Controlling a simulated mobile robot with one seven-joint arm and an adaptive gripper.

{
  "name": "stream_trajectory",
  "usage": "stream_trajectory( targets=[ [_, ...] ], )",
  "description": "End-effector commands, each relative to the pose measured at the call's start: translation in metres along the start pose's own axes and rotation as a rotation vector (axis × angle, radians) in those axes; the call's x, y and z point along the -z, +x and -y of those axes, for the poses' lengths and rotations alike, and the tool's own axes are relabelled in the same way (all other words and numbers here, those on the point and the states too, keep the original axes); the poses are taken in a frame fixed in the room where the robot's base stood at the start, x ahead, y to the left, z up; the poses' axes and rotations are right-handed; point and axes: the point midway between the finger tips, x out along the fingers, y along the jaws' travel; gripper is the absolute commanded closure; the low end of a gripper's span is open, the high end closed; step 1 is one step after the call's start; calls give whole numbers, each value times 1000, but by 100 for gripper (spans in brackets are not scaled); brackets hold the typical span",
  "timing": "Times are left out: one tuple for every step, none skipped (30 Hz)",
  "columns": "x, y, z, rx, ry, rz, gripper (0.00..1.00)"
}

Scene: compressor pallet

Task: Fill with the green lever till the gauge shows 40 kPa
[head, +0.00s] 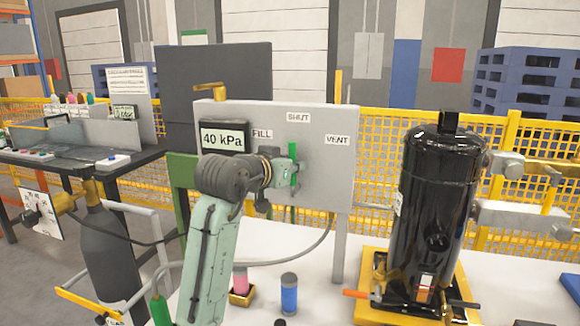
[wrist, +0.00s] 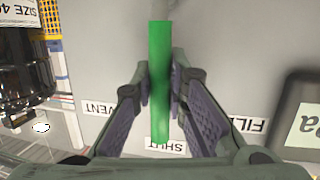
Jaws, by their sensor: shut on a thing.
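The grey panel (head: 325,185) carries a gauge (head: 223,137) that reads 40 kPa. The green lever (head: 292,149) stands upright and points up at the SHUT label (head: 298,117), between the FILL label (head: 262,134) and the VENT label (head: 337,140). My gripper (head: 291,176) is at the lever. In the wrist view, which is upside down, my gripper (wrist: 160,82) has its two fingers closed on the sides of the green lever (wrist: 159,120), whose end reaches the SHUT label (wrist: 165,145). The gauge is only partly in the wrist view (wrist: 300,135).
A black compressor (head: 436,210) stands on a yellow base (head: 368,280) to the right of the panel. A hose runs below the panel. A dark cylinder (head: 108,260) is at left.

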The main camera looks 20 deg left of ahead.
Motion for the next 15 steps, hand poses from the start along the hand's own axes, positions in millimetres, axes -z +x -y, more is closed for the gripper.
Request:
stream_trajectory(
  targets=[
    [0,0,-1,-1,4,1,100],
    [0,0,-1,0,6,1,100],
    [0,0,-1,0,7,1,100],
    [0,0,-1,0,8,2,100],
    [0,0,-1,0,8,2,100],
    [0,0,-1,0,8,2,100],
    [0,0,-1,0,8,2,100],
    [0,0,-1,0,7,2,100],
    [0,0,-1,0,7,1,100],
    [0,0,-1,0,7,1,100],
    [0,0,-1,0,7,1,100],
    [0,0,-1,0,7,1,100],
    [0,0,-1,0,7,1,85],
    [0,0,-1,0,6,1,83],
    [0,0,-1,0,6,1,81]
  ],
)
